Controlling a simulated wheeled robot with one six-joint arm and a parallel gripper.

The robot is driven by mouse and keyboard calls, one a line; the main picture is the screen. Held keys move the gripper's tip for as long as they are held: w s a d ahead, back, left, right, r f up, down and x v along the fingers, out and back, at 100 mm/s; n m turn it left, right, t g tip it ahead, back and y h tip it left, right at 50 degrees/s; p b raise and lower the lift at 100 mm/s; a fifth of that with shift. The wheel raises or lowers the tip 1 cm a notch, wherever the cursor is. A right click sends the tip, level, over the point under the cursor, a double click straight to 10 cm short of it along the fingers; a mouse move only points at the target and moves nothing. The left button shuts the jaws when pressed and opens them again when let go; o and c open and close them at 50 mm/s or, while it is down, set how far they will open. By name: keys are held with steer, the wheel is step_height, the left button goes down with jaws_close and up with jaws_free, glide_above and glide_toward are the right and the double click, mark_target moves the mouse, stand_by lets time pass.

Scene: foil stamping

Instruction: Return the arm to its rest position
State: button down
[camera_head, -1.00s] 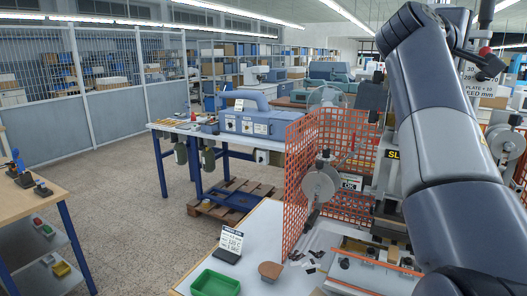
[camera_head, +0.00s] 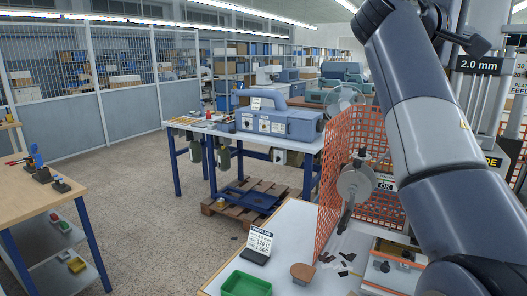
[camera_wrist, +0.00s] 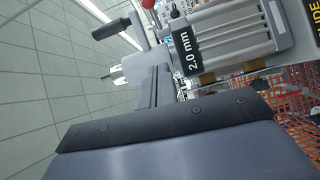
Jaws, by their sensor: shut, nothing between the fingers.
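My arm rises along the right side of the head view and bends over at its top edge. My gripper (camera_wrist: 157,75) shows in the wrist view as two dark fingers together, shut and empty, beyond the wide dark body at the bottom. Its fingers cannot be made out clearly in the head view. The stamping press (camera_wrist: 235,40), with a 2.0 mm label, is behind and right of the fingers in the wrist view. Its upper part (camera_head: 480,85) stands right of my arm in the head view. My arm hides much of the press.
An orange mesh guard (camera_head: 335,165) stands left of the press. A green tray (camera_head: 246,284), a small sign (camera_head: 258,247) and a brown piece (camera_head: 302,272) sit on the near bench (camera_head: 285,235). A blue machine (camera_head: 280,124) stands on a table behind. Open floor (camera_head: 140,215) lies left.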

steer(key=shift+v, duration=1.7)
steer(key=shift+f, duration=0.1)
